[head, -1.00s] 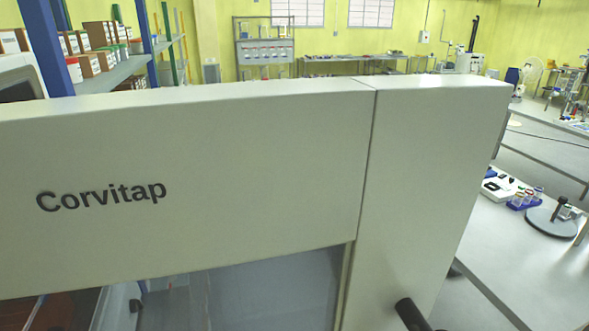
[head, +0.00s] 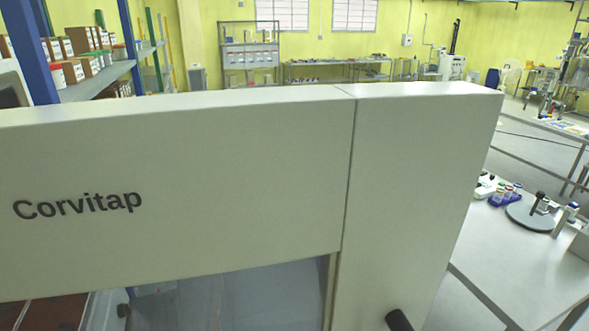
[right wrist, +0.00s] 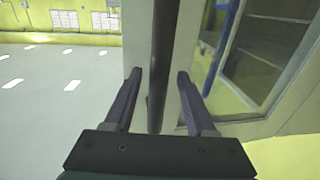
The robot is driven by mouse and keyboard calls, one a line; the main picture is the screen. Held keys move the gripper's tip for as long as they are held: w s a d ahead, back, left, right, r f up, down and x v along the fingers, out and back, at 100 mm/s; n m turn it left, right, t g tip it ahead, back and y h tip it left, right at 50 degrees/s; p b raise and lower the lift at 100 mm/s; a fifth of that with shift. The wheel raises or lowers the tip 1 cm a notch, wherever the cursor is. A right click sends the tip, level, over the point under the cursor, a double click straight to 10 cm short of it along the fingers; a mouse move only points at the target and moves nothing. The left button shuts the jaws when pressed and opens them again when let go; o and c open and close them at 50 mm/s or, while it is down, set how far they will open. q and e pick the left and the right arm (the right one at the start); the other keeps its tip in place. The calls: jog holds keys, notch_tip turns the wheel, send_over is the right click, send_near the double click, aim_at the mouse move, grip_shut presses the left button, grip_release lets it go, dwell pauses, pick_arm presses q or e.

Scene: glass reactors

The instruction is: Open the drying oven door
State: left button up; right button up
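The drying oven (head: 250,170) fills most of the head view, a pale grey front marked "Corvitap". A seam divides its wide left panel from a narrower right one, and a window (head: 250,297) shows below the label. The dark end of the handle (head: 398,321) juts out at the bottom edge. In the right wrist view the handle (right wrist: 157,50) is an upright dark bar. My right gripper (right wrist: 158,80) is open, with one finger on either side of the bar and visible gaps. A glass-windowed panel (right wrist: 265,55) is at right there. My left gripper is in neither view.
A bench (head: 500,255) with a blue tube rack (head: 505,195) and a round grey stand base (head: 531,216) stands to the right. Shelves (head: 105,85) with boxes are at back left. Open floor (right wrist: 50,110) shows left of the handle in the wrist view.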

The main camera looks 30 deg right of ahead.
jog(key=shift+s, duration=0.1)
jog(key=s+a+b, duration=0.1)
jog(key=s+b, duration=0.3)
jog(key=s, duration=0.5)
jog(key=shift+s+a+b, duration=0.3)
jog(key=shift+a, duration=0.05)
